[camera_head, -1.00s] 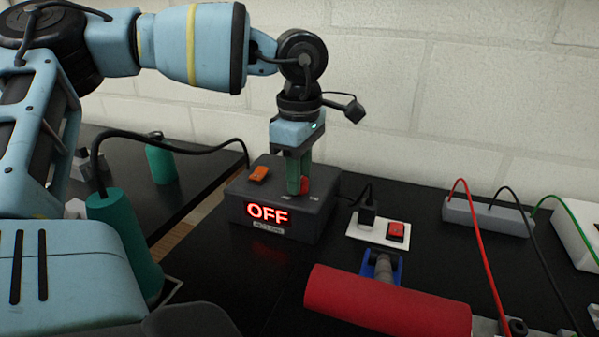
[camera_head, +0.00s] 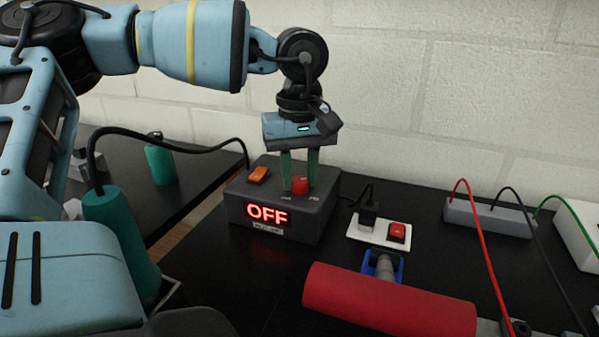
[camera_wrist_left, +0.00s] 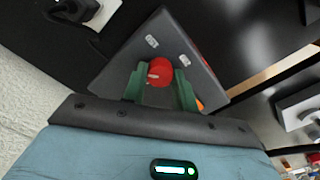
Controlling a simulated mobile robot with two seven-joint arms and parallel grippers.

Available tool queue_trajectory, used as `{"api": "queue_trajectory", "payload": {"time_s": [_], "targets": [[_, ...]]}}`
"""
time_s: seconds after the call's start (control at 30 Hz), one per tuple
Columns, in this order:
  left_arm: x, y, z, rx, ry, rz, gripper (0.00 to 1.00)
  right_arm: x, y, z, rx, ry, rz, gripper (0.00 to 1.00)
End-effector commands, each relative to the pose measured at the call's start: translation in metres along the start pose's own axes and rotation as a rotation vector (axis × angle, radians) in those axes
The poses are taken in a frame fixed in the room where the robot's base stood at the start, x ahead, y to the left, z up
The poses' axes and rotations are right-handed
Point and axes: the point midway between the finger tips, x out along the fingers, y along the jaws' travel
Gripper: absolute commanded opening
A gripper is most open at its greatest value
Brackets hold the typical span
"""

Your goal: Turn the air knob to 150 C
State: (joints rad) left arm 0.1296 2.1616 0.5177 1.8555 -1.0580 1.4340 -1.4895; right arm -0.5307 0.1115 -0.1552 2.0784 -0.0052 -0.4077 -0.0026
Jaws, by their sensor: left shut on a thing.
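The dark grey control box (camera_head: 315,222) stands on the black table; its front display (camera_head: 267,214) reads OFF in red. The red knob (camera_head: 300,186) is on its top face, with small white labels around it. My left gripper (camera_head: 300,187) points down from above, its green fingers on either side of the knob and shut on it. In the left wrist view the knob (camera_wrist_left: 160,71) shows between the fingertips (camera_wrist_left: 160,80), with a pale mark on it. I cannot read its setting or the labels. My right gripper is not in view.
An orange switch (camera_head: 259,174) sits on the box's left top. A teal holder-like cylinder (camera_head: 122,245) with a black cable is at left. A power strip with a red switch (camera_head: 397,231) and a red roller (camera_head: 390,299) lie right of the box. A white brick wall is behind.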

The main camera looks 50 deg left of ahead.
Motion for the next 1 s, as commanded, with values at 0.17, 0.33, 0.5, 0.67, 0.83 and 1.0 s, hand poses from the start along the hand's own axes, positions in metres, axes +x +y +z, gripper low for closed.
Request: {"api": "queue_trajectory", "payload": {"time_s": [0.17,0.33,0.5,0.67,0.83,1.0], "targets": [[-0.0004,0.0002,0.0000,0.167,0.000,0.001,0.06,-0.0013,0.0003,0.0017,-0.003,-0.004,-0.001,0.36],[-0.0004,0.0003,0.0000,0.328,0.000,0.002,0.06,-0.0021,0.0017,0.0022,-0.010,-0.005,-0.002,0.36],[-0.0004,0.0003,0.0001,0.479,0.000,0.002,0.06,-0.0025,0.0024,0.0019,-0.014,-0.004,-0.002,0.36],[-0.0005,0.0003,0.0001,0.599,0.000,0.002,0.06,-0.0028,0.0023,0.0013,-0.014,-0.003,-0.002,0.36],[-0.0005,0.0002,0.0001,0.697,0.000,0.002,0.06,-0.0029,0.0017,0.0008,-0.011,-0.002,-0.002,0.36],[-0.0005,0.0002,0.0001,0.760,0.000,0.001,0.06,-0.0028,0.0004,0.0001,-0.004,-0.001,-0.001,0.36]]}}
